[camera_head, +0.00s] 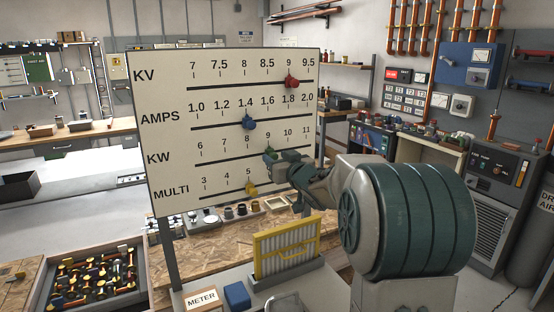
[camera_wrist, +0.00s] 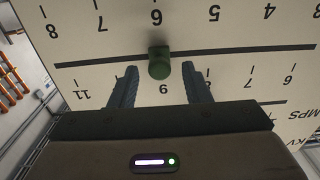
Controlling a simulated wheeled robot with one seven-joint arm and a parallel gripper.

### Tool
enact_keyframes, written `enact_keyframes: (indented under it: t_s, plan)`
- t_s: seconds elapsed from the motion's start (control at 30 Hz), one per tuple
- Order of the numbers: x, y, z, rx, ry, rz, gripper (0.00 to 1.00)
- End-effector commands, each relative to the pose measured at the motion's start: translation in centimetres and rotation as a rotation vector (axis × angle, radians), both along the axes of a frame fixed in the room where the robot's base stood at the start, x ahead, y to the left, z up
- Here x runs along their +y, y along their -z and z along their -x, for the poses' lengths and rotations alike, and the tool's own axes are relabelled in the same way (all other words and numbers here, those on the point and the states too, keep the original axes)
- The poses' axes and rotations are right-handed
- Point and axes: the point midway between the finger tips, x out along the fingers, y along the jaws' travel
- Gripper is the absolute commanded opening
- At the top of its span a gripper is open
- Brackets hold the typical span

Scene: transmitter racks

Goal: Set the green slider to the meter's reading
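The white slider board (camera_head: 160,130) stands upright with rows KV, AMPS, KW and MULTI. The green slider (camera_head: 270,156) sits on the KW track at about 9. In the wrist view, where the board appears upside down, the green slider (camera_wrist: 160,62) is near the 9 mark. My gripper (camera_head: 284,157) is at the KW row. Its fingers (camera_wrist: 159,68) are open, one on each side of the green knob, with a visible gap to both. A METER sign (camera_head: 201,298) lies on the front table; no meter reading is legible.
A red slider (camera_head: 292,81) is near 9 on KV, a blue slider (camera_head: 249,122) near 1.4 on AMPS, and a yellow slider (camera_head: 251,189) near 5 on MULTI, just below my gripper. A yellow filter (camera_head: 286,248) and a blue box (camera_head: 236,297) stand below.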

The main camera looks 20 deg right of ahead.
Motion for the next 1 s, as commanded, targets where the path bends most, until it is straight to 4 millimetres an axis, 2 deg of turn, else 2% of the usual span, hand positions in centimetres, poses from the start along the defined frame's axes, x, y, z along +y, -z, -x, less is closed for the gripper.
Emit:
enact_keyframes:
  t_s: [0.23,0.37,0.57,0.8,1.0]
  plan:
    - [0.0,0.0,0.1,0.001,0.0,0.0,0.43]
    - [-0.2,0.0,0.8,0.001,0.002,0.0,0.43]
    - [-0.8,0.0,4.1,0.0,0.003,0.002,0.43]
    - [-1.6,0.0,9.2,-0.002,0.002,0.003,0.43]
    - [-2.2,0.0,12.2,0.0,0.002,0.0,0.43]
